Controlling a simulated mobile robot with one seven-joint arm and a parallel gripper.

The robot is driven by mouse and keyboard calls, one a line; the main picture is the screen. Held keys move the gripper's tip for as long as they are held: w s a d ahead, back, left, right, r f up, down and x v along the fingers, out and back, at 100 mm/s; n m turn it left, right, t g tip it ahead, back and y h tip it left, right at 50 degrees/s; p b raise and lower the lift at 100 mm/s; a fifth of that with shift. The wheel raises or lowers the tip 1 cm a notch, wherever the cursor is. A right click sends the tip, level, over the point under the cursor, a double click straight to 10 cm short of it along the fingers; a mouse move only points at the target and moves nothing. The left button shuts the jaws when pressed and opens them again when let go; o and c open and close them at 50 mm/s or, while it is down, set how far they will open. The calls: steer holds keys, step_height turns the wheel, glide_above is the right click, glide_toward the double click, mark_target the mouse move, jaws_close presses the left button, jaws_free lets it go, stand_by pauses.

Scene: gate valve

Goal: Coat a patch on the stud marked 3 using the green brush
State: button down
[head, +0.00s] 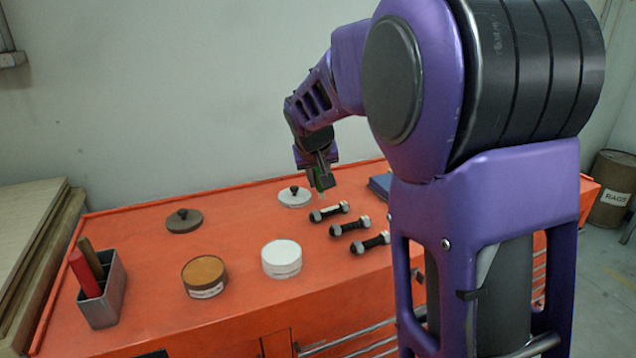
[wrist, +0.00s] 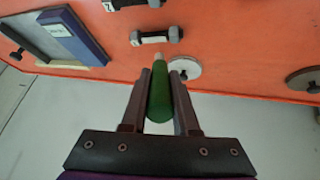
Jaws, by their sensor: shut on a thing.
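My gripper (head: 320,178) is shut on the green brush (wrist: 159,95), which points down with its pale tip (wrist: 159,57) past the fingers. In the head view the green brush (head: 323,181) is partly hidden by the fingers. The brush hangs above and behind the far stud. In the wrist view, one stud (wrist: 155,37) lies just beyond the tip and another (wrist: 130,3) is at the top edge. I cannot read their numbers for sure.
On the orange bench (head: 150,265) stand a brown-topped tin (head: 204,276), a white tin (head: 282,258), a brown lid (head: 184,221) and a white lid (head: 294,197). A grey holder (head: 103,298) contains red and brown handles. A blue-edged tray (wrist: 62,38) lies beside the studs.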

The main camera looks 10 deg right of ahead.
steer(key=shift+r+p, duration=0.65)
steer(key=shift+r, duration=1.6)
steer(key=shift+f, duration=0.1)
